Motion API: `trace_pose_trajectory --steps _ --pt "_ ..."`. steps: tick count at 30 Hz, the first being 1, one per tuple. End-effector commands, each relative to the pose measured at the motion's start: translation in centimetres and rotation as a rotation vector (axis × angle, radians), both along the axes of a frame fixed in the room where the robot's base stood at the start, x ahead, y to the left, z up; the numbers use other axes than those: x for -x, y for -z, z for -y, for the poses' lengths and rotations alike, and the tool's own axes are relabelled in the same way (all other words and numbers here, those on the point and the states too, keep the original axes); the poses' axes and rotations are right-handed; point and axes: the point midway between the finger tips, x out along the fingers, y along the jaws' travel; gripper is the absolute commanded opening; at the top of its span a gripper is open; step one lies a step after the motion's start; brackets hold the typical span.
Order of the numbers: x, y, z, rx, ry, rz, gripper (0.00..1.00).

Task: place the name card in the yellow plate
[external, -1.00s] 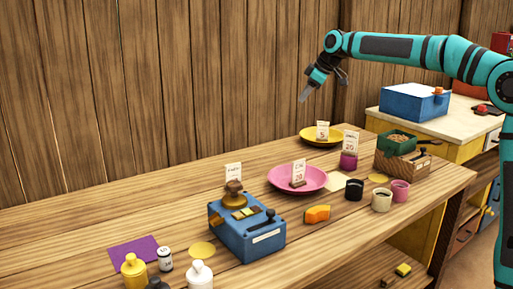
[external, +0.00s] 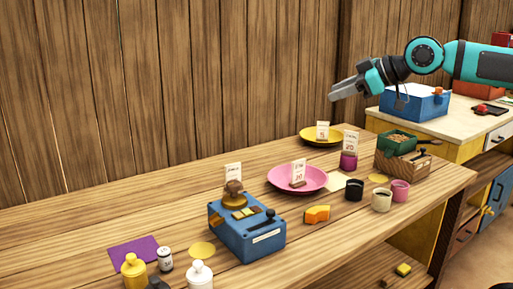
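The yellow plate (external: 309,138) lies at the back of the wooden table, near the wall. A small white card (external: 322,130) stands upright in it. Other similar white cards stand in the pink plate (external: 281,185), at the purple cup (external: 351,141) and on top of the blue scale (external: 233,171). The print is too small to tell which one is the name card. My gripper (external: 334,96) is in the air above the yellow plate, pointing left and slightly down, well clear of all the cards. No object shows in it. Its fingers overlap from this side.
A wooden box with a green tray (external: 397,142) and several small cups stand at the table's right end. The blue scale (external: 246,235), an orange piece (external: 317,214) and bottles (external: 135,272) are nearer the front. A side counter with a blue box (external: 414,103) stands behind my arm.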

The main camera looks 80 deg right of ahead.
Motion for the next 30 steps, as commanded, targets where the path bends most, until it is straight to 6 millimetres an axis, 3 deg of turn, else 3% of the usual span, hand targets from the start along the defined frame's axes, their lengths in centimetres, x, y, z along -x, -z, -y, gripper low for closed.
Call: trace_pose_trajectory --steps 1,6,15,24,30 --pt "1.2 -0.1 -1.7 -0.001 -0.013 0.029 0.32" --pt "4.9 0.0 -6.0 -0.020 -0.043 0.128 0.32" --pt "11.9 1.3 -12.4 -0.076 -0.119 0.306 0.32" --pt "17.7 3.4 -16.3 -0.144 -0.194 0.445 0.32" --pt "19.0 4.0 -16.9 -0.163 -0.211 0.476 0.32"
